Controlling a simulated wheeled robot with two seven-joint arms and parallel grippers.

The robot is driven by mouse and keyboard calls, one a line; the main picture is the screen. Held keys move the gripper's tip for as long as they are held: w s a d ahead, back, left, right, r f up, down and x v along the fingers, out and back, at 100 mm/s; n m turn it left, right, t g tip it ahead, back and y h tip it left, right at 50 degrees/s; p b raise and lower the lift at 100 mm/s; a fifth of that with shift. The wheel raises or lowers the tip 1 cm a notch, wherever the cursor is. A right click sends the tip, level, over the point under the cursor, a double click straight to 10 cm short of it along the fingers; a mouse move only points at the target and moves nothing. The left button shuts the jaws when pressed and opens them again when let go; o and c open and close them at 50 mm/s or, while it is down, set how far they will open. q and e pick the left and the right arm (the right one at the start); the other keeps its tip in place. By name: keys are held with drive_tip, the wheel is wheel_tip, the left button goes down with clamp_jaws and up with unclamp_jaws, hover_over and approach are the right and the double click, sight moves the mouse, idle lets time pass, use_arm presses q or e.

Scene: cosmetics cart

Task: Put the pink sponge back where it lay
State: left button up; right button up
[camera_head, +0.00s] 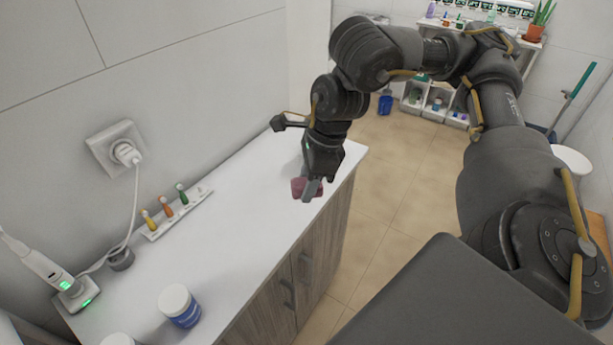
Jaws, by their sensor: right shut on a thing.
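The pink sponge (297,187) shows at my right gripper (310,187), over the right edge of the white countertop (230,235). My right arm comes in from the right and bends down to it. The gripper is shut on the sponge and partly covers it. I cannot tell whether the sponge touches the countertop or is just above it. My left gripper is not in view.
A white rack with several coloured bottle-like pieces (168,212) stands by the wall. An electric toothbrush (45,265) and a blue and white jar (179,306) are nearer. A cable hangs from the wall socket (118,148). The countertop's middle is clear.

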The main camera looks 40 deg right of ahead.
drive_tip(key=shift+s+d+r+m, duration=0.15)
drive_tip(key=shift+s+d+m, duration=0.25)
drive_tip(key=shift+m, duration=0.4)
drive_tip(key=shift+s+d+r+m+t, duration=0.1)
drive_tip(key=shift+s+d+m+t, duration=0.15)
drive_tip(key=shift+m, duration=0.25)
drive_tip(key=shift+d+m+h, duration=0.1)
drive_tip(key=shift+m+h, duration=0.2)
drive_tip(key=shift+d, duration=0.15)
drive_tip(key=shift+w+d, duration=0.1)
drive_tip(key=shift+w, duration=0.15)
drive_tip(key=w+d+f, duration=0.2)
drive_tip(key=w+f, duration=0.1)
drive_tip(key=w+d+f+b, duration=0.1)
drive_tip(key=w+d+f, duration=0.1)
drive_tip(key=w+f, duration=0.1)
drive_tip(key=w+d+f+b, duration=0.1)
drive_tip(key=w+d+f, duration=0.1)
drive_tip(key=w, duration=0.3)
drive_tip(key=shift+d+f, duration=0.4)
drive_tip(key=shift+f, duration=0.25)
drive_tip(key=shift+w+d+f, duration=0.1)
drive_tip(key=shift+w+f, duration=0.05)
drive_tip(key=shift+f, duration=0.8)
drive_tip(key=shift+w+d+f, duration=0.1)
drive_tip(key=shift+f, duration=0.85)
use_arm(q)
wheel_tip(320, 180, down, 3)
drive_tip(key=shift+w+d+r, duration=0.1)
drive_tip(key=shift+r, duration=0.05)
